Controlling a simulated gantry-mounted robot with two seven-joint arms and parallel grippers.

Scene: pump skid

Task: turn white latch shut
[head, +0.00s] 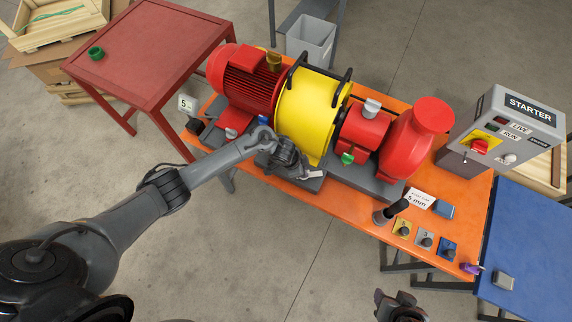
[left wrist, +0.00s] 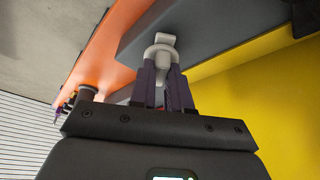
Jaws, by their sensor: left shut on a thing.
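The white latch (left wrist: 162,48) sits on the grey base in the left wrist view, with a round body and a small tab at its far end. My left gripper (left wrist: 165,80) has its dark purple fingers closed on the latch's near part, which they partly hide. In the head view my left gripper (head: 303,170) is at the front side of the pump skid, below the yellow guard (head: 312,112). A pale bit of the latch (head: 314,175) shows beside the fingertips. My right gripper (head: 400,302) is at the bottom edge, away from the skid; its fingers are too unclear to judge.
The skid with its red motor (head: 240,85) and red pump (head: 410,140) stands on an orange table (head: 458,200). A grey starter box (head: 505,125) is at the right. A dark upright handle (head: 392,211) and several knobs line the table's front right.

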